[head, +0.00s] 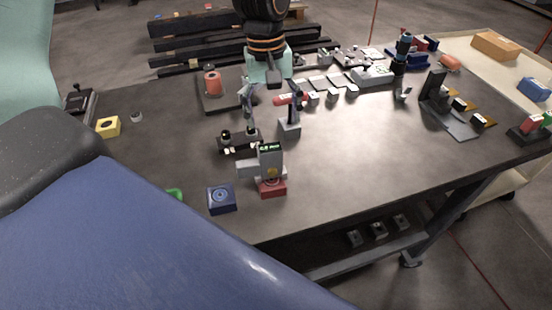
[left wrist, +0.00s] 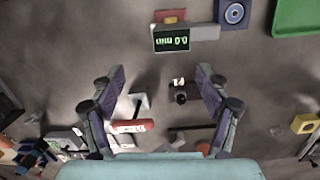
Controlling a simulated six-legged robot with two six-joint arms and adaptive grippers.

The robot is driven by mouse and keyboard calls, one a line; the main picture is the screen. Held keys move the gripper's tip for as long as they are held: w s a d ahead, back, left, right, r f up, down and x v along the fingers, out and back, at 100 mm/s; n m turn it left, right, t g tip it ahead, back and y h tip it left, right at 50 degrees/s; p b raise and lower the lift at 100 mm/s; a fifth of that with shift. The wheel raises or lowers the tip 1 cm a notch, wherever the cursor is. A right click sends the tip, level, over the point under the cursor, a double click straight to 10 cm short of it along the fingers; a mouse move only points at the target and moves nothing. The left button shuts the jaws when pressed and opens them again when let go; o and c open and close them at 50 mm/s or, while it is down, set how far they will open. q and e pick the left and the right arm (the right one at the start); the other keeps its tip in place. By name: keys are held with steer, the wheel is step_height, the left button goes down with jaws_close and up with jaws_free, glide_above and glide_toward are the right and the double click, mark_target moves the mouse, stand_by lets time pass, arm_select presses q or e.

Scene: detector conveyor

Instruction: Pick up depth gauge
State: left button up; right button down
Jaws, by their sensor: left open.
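The depth gauge (head: 270,156) is a grey device with a dark display and green digits, standing by a red block (head: 272,188) near the table's front edge. In the left wrist view the gauge (left wrist: 171,41) shows at the top, its display reading 0.0 mm, with a long grey bar to its right. My left gripper (head: 272,108) is open and empty, pointing down above the table, farther back than the gauge and apart from it. In the left wrist view the gripper's fingers (left wrist: 158,82) are spread, with the gauge beyond their tips. My right gripper is in neither view.
A black bracket with knobs (head: 240,139) and a grey stand (head: 289,128) are close beside the gauge. A blue block (head: 221,199) lies left of the red block. The table (head: 370,165) is clear to the gauge's right.

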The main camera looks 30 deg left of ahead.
mark_target(270, 150)
arm_select(q)
steer(key=shift+s+a+f+n+g, duration=0.1)
steer(key=shift+s+f+n+g, duration=0.1)
steer(key=shift+s, duration=0.45)
steer(key=shift+s+a+f+n+g, duration=0.1)
steer(key=shift+s+f+n+g, duration=0.1)
steer(key=shift+s, duration=0.4)
steer(key=f, duration=0.3)
steer(key=d+f, duration=0.1)
steer(key=f, duration=0.2)
steer(key=shift+s+d+f, duration=0.15)
steer(key=shift+s+f, duration=0.2)
steer(key=shift+s, duration=0.05)
steer(key=shift+d, duration=0.1)
